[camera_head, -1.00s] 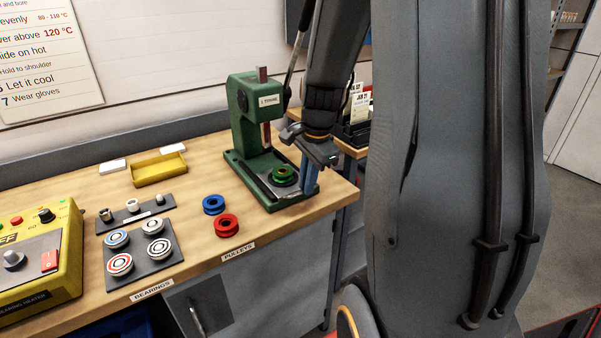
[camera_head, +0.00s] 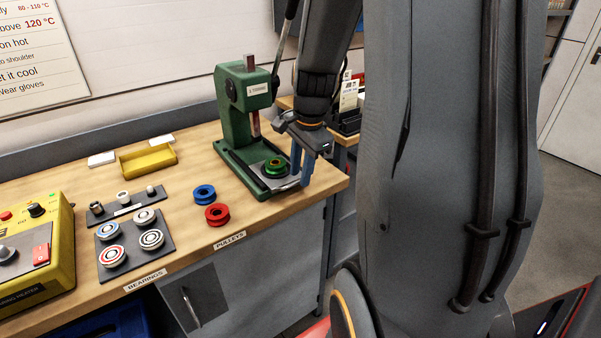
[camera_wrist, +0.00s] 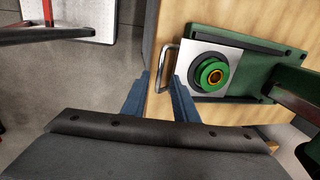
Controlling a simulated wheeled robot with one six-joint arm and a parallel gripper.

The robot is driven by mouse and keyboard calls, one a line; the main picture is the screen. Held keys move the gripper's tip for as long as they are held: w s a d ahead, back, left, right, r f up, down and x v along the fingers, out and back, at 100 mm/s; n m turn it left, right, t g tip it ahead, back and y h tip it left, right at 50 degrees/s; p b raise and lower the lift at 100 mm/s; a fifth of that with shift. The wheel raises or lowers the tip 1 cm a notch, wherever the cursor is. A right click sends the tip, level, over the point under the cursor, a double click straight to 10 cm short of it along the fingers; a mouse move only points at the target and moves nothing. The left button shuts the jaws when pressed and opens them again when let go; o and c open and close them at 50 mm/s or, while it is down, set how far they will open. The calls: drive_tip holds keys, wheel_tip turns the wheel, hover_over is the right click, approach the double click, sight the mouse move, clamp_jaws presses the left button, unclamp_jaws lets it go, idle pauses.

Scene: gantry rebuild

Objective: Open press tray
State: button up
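The press tray (camera_wrist: 195,79) is a silver plate at the near end of the green press (camera_head: 228,135). It also shows in the head view (camera_head: 291,183). A green pulley (camera_wrist: 212,74) with a brass-coloured centre sits on it, on a dark round seat. A metal loop handle (camera_wrist: 161,68) sticks out from the tray's edge over the bench. My gripper (camera_wrist: 160,92) points at this handle with its two blue fingers apart. The handle lies between the finger lines near the tips; I cannot tell whether they touch it. In the head view my gripper (camera_head: 301,172) hangs beside the tray.
A blue pulley (camera_head: 204,194) and a red pulley (camera_head: 217,214) lie left of the press. Several bearings stand on a dark mat (camera_head: 131,238). A yellow tray (camera_head: 148,160) and a yellow heater (camera_head: 38,245) are farther left. The bench's front edge (camera_head: 285,215) is close to my gripper.

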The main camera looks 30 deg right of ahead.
wheel_tip(320, 180, up, 7)
drive_tip(key=s, duration=0.1)
drive_tip(key=shift+s+b, duration=0.15)
drive_tip(key=shift+b, duration=0.3)
drive_tip(key=s+a+f+n, duration=0.4)
drive_tip(key=a+n, duration=0.4)
drive_tip(key=s+a+f+n+g, duration=0.1)
drive_tip(key=s+a+f+n, duration=0.2)
drive_tip(key=a+f+n, duration=0.2)
drive_tip(key=a+n, duration=0.3)
drive_tip(key=n, duration=0.1)
drive_tip(key=shift+s+a, duration=0.15)
drive_tip(key=shift+s, duration=0.25)
drive_tip(key=shift+f, duration=0.1)
